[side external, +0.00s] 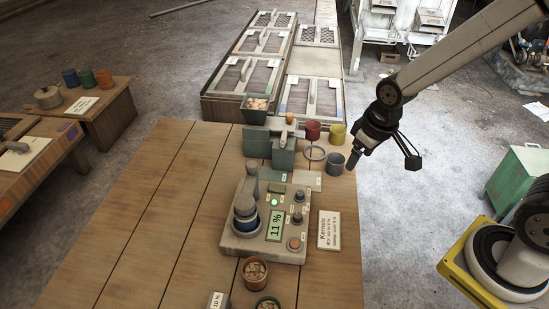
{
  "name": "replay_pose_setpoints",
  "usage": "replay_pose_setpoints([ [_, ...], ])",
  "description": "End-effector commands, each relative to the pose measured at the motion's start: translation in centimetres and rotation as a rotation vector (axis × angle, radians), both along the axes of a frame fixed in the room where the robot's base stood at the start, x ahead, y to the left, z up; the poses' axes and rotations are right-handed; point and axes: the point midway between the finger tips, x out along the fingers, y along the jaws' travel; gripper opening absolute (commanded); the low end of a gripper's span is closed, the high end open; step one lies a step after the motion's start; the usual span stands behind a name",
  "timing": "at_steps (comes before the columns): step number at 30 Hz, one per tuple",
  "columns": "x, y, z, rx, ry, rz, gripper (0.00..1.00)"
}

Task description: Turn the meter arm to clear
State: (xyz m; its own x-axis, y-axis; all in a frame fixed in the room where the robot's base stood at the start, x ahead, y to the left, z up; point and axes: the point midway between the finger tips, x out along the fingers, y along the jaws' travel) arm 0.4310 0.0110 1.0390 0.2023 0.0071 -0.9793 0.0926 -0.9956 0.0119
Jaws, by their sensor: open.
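A grey moisture meter (267,222) stands on the wooden table, with a green display reading 11 %, a lit green lamp and several knobs. Its meter arm (251,182) is a grey post and bar at the meter's upper left. The arm appears to lie over a blue-banded cup (245,217) with a grey top; I cannot tell whether they touch. My gripper (354,160) is open and holds nothing that I can see. It hangs at the table's right edge, up and to the right of the meter, near a grey cup. Its fingertips are small and dark here.
A kernels card (329,230) lies right of the meter. A green mill-like device (271,147) with a hopper stands behind it. Red (312,130), yellow (336,133) and grey (336,163) cups and a ring (315,152) are near my gripper. Kernel-filled pots (255,273) stand in front. The table's left is clear.

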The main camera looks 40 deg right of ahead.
Motion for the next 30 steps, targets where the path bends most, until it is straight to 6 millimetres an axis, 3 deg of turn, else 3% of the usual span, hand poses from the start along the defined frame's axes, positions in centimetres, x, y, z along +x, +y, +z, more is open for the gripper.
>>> replay_pose_setpoints([
  [15,11.7,5.7,0.2,-0.039,0.092,0.316,0.8],
  [24,17.0,10.1,-0.7,-0.06,0.143,0.502,0.8],
  [30,19.5,12.9,-1.5,-0.07,0.174,0.615,0.8],
])
